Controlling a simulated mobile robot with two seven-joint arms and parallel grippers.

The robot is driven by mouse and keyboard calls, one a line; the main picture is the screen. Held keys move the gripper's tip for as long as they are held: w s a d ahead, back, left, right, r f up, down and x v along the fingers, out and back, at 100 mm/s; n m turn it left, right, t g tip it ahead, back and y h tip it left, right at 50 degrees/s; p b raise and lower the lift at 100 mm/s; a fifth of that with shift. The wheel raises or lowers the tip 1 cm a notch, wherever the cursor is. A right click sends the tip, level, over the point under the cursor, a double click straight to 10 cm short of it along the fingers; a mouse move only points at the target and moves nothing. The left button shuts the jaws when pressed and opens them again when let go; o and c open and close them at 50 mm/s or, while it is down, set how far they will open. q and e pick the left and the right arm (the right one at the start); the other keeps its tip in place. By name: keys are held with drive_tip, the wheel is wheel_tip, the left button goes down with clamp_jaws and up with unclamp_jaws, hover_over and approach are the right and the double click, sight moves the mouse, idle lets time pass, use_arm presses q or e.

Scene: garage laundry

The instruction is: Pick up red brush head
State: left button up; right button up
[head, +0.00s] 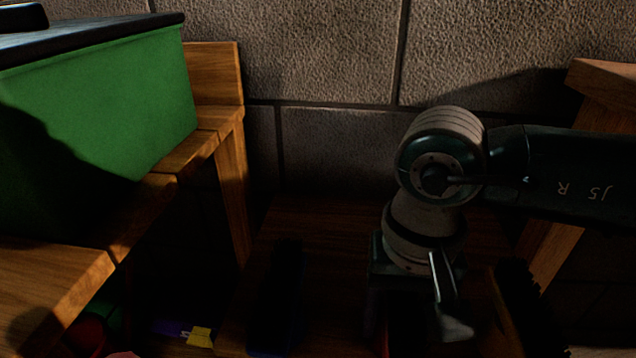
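The red brush head (393,335) is at the bottom edge, below my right gripper, dark and mostly in shadow, with only a thin red strip showing. My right gripper (412,325) points down over it, its arm coming in from the right. Its two fingers stand wide apart, one on each side of the brush head. I see no clear contact between fingers and brush. The lower part of the brush is cut off by the picture edge. My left gripper is not in view.
A dark brush with a blue edge (272,345) lies left of the gripper, and a yellowish-brown one with dark bristles (520,310) to the right. All are on a dark wooden surface (325,225). A green box (110,110) stands on a higher wooden shelf at left. A block wall is behind.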

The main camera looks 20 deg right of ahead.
drive_tip(key=shift+c, duration=0.5)
drive_tip(key=shift+r, duration=0.1)
